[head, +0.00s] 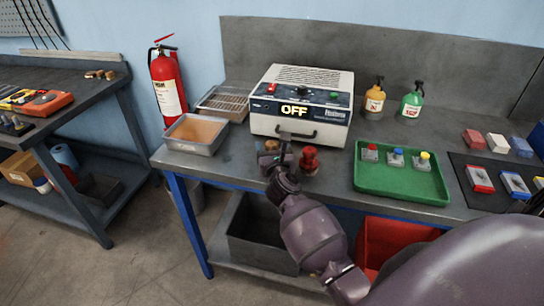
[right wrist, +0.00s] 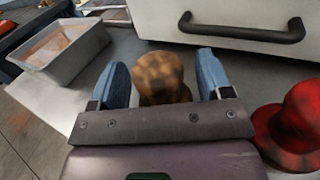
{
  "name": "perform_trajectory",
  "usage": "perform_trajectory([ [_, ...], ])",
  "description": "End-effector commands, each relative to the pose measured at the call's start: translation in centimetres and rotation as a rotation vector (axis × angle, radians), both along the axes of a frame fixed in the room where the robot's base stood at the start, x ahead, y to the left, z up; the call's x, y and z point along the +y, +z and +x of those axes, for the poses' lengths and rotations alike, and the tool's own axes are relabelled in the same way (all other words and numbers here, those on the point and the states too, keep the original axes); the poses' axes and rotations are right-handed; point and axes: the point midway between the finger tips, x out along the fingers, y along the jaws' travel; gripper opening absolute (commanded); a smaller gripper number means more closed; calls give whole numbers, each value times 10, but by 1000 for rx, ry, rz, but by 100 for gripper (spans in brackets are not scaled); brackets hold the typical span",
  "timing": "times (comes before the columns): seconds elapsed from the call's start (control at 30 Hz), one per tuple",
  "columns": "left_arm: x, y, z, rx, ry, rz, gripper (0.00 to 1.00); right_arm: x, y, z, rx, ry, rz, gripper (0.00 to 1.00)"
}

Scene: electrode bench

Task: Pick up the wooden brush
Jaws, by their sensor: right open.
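The wooden brush (right wrist: 164,80) is a rounded brown wooden knob standing on the grey bench top in the right wrist view. My right gripper (right wrist: 168,78) is open, with one blue-grey finger on each side of the brush. Gaps show between the fingers and the wood, and the brush's lower part is hidden behind the gripper's body. In the head view my right gripper (head: 273,152) is at the bench's front edge, below the white machine, and largely covers the brush. My left gripper is not in view.
A red knobbed piece (right wrist: 296,122) stands close to the right of the brush. The white machine (head: 300,105) with a black handle is just behind. A metal tray (head: 195,135) is to the left and a green tray (head: 400,183) to the right.

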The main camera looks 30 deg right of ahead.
Motion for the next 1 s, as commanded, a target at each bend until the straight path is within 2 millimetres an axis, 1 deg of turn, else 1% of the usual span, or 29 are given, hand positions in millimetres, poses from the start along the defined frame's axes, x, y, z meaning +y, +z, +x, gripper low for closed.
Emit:
perform_trajectory([
  [0.1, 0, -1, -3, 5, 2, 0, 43, 0, 0, 0, 0, 0, 0, 72],
  [0.13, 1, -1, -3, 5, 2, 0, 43, 0, 0, 0, 0, 0, 0, 70],
  [0.4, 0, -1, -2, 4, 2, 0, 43, 0, 0, 0, -1, 0, 0, 29],
  [0.47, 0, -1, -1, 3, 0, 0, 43, 0, 0, 0, -1, 0, 0, 20],
  [0.8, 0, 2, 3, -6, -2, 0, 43, 0, 3, 0, -2, 0, -1, 20],
  [0.87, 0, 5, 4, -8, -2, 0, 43, 0, 7, 0, -3, 1, -1, 20],
  [0.97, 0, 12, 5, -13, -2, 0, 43, 0, 19, 0, -5, 1, -3, 20],
  [1.0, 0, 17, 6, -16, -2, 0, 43, 0, 26, 0, -6, 1, -2, 20],
])
